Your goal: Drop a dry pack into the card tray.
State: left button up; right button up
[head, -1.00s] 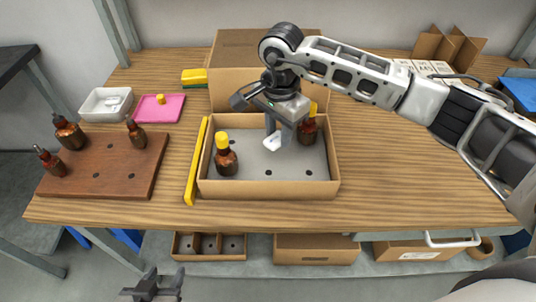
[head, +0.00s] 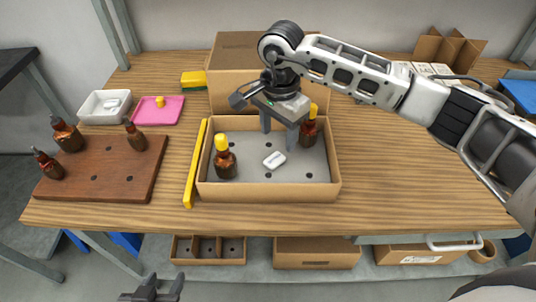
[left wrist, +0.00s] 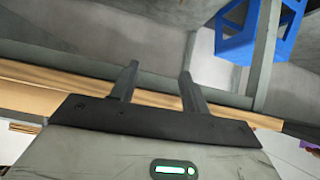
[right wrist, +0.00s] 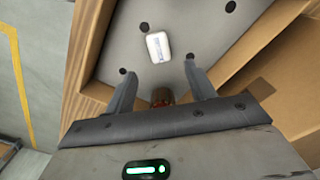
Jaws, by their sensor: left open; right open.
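The card tray (head: 268,192) is a brown open box with a grey floor with holes, at the middle of the bench. A white dry pack (head: 274,160) lies on its floor between two brown yellow-capped bottles (head: 224,158), (head: 309,130). The dry pack also shows in the right wrist view (right wrist: 158,47), beyond the fingertips. My right gripper (head: 279,138) is open and empty above the pack, pointing down into the tray. My left gripper (head: 153,286) is open and empty, low in front of the bench; its fingers show in the left wrist view (left wrist: 158,82).
A white bin (head: 104,108) with more white packs stands at the left, beside a pink mat (head: 159,112). A wooden board (head: 112,178) holds brown bottles. A yellow strip (head: 194,165) lies along the tray's left side. A large closed carton (head: 232,62) stands behind.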

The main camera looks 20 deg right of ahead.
pick_arm(q)
jog(key=shift+w+d+f+b, duration=0.15)
jog(key=shift+w+f+b, duration=0.1)
jog(key=shift+b, duration=0.6)
pick_arm(e)
notch_tip(320, 180, up, 14)
jog(key=shift+r, duration=0.15)
